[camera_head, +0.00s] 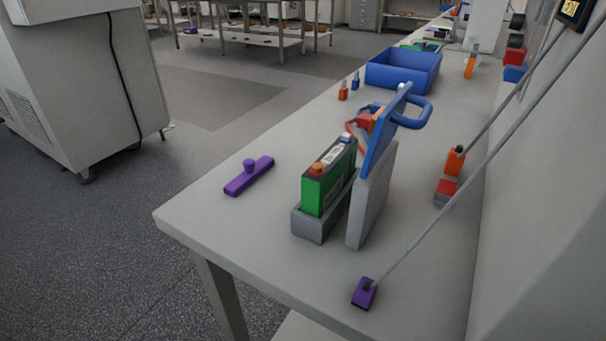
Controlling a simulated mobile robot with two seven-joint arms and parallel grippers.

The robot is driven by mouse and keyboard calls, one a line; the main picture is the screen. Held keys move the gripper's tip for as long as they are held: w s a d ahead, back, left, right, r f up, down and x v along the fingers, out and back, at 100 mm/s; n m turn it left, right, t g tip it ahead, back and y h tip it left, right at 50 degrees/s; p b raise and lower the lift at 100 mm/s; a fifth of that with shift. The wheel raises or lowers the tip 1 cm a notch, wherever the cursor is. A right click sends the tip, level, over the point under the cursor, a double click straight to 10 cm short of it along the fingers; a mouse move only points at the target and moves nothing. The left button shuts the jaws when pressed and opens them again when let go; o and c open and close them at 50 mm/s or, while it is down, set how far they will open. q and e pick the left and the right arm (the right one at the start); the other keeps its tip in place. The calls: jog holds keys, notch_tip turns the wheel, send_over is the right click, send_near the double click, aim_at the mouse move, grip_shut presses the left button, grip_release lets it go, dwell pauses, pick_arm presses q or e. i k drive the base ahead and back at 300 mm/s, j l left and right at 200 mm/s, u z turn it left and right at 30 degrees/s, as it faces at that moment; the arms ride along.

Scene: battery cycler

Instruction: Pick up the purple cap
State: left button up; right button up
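The purple cap (249,176) lies on the table top near its left edge. It is a flat purple bar with a round knob standing up from its middle. It is left of the green battery and apart from it, with nothing touching it. Neither of my grippers shows in the head view.
A green battery (318,196) stands in a grey holder (309,225) beside an upright grey plate (371,200) with a blue handled part (385,130). A purple connector (364,293) on a cable lies at the front. A blue bin (403,75) stands farther back. The table (215,208) around the cap is clear.

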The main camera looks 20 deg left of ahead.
aim_at(252, 170)
jog(key=j, duration=0.85)
jog(key=i+j, duration=0.1)
jog(key=j, duration=0.75)
jog(key=j+z, duration=0.6)
jog(key=z, duration=0.2)
jog(key=j+z, duration=0.35)
jog(key=k+l, duration=0.05)
jog(key=l, duration=0.05)
